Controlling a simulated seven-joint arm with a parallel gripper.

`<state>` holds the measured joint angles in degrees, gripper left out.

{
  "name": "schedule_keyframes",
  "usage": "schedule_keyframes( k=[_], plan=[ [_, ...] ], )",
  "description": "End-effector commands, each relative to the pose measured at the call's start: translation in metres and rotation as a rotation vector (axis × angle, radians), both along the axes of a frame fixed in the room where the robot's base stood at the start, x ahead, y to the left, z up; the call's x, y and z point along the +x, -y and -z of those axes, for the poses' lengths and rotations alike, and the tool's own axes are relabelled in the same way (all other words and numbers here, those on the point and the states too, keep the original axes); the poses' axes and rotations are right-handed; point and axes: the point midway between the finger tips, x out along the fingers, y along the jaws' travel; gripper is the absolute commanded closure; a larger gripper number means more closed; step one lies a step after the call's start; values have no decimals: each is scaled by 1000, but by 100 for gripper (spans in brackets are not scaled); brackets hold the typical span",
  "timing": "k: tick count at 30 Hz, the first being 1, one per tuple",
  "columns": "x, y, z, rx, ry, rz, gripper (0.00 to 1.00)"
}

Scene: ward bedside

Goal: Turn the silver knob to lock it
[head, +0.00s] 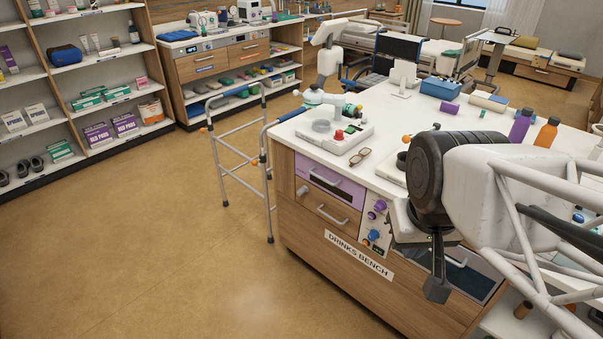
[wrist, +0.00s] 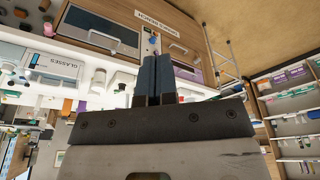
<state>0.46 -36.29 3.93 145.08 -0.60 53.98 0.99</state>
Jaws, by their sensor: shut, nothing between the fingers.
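A small pale silver-looking knob (head: 302,190) sits at the upper left corner of the wooden drawer (head: 325,208) on the front of the drinks bench, in the head view. It is too small to read its turn angle. My gripper (head: 437,285) is right of it, in front of the bench's right part, well apart from the knob. The wrist view shows the two dark fingers (wrist: 155,80) together, with nothing between them. I cannot clearly make out the knob in the wrist view.
A panel with purple and blue knobs (head: 374,235) lies between the drawer and my gripper. A purple-fronted drawer (head: 330,182) is above the wooden one. A walking frame (head: 240,150) stands left of the bench. The floor (head: 170,240) in front is clear.

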Motion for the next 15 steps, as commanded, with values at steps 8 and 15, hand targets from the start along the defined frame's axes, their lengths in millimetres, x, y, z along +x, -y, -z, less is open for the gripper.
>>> schedule_keyframes(
  k=[8,15],
  plan=[
    [4,1,0,-11,-6,-4,66],
    [28,9,1,-83,-42,-34,44]
  ],
)
